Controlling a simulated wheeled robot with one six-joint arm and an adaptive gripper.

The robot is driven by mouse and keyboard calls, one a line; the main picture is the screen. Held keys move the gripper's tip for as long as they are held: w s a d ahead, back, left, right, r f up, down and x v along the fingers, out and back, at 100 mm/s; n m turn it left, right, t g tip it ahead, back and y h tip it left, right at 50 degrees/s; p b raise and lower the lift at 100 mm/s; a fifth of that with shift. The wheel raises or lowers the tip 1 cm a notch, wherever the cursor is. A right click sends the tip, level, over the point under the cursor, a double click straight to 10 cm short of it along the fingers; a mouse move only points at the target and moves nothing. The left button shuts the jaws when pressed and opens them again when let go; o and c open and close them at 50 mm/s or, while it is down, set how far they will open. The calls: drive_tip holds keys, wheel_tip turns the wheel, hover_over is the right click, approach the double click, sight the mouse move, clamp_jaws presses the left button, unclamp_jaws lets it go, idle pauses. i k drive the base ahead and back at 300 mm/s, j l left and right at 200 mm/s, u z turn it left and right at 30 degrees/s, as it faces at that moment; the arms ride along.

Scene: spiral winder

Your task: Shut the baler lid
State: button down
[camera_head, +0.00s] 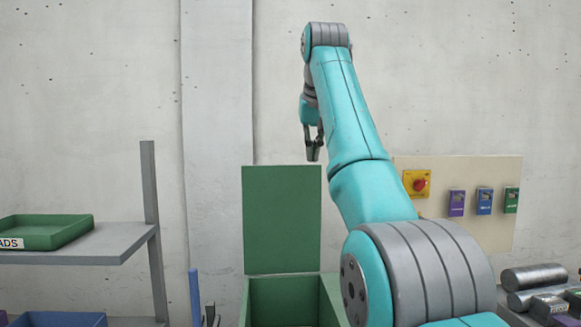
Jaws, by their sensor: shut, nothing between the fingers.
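The baler is a green box (283,301) at the bottom centre of the head view. Its green lid (282,221) stands upright at the back of the box, so the box is open at the top. My gripper (314,156) is shut and empty. It points down and appears just above the lid's top edge, toward its right side. I cannot tell how far it is from the lid in depth. My teal arm hides part of the space to the right of the lid and the box's right side.
A grey shelf (75,246) with a green tray (47,232) stands at the left, a blue bin (58,319) below it. At the right, a wall panel (455,170) bears a red button (419,185) and several small devices. Grey rolls (534,277) lie at the lower right.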

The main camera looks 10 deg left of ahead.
sight(281, 205)
drive_tip(key=i+j, duration=0.2)
drive_tip(key=i, duration=0.25)
drive_tip(key=i+j, duration=0.2)
drive_tip(key=i, duration=0.3)
drive_tip(key=i+j, duration=0.2)
drive_tip(key=i, duration=0.25)
